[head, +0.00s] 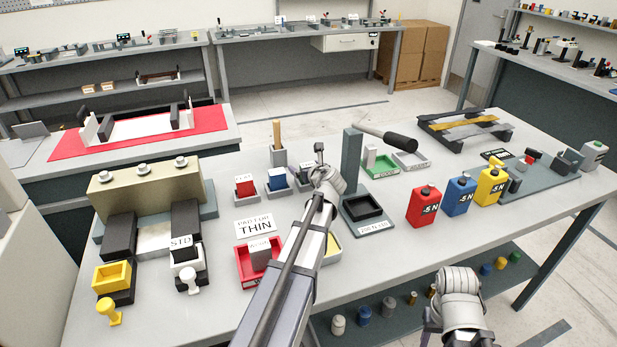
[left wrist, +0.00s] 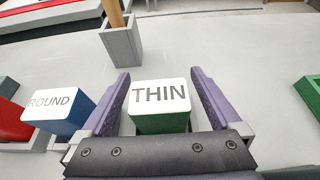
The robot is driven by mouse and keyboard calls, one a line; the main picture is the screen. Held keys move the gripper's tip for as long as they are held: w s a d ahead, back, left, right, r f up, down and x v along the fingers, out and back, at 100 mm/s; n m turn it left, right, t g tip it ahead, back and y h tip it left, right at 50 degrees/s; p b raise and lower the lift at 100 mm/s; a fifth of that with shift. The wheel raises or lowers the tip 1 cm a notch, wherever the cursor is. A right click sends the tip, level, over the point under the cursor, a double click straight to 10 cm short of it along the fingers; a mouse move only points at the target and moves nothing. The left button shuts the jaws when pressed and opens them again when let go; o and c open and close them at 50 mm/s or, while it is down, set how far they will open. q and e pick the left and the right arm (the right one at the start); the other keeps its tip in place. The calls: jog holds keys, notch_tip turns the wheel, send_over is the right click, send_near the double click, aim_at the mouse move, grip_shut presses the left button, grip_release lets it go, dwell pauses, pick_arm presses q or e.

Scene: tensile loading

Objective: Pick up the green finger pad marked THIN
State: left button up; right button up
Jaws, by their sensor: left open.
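The green finger pad (left wrist: 160,122) has a white top marked THIN and stands upright in the left wrist view. My left gripper (left wrist: 160,76) is open, with one purple finger on each side of the pad. I cannot tell whether either finger touches it.
A blue pad marked ROUND (left wrist: 58,108) and a red pad (left wrist: 12,122) stand left of the green one. A grey holder with a wooden stick (left wrist: 121,44) is just beyond. A grey post (head: 352,160) rises right of the left gripper. A PAD FOR THIN card (head: 255,224) lies nearer.

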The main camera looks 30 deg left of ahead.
pick_arm(q)
grip_shut()
dwell(0.7)
jog(key=shift+r, duration=0.15)
notch_tip(320, 180, up, 10)
jog(key=p, duration=1)
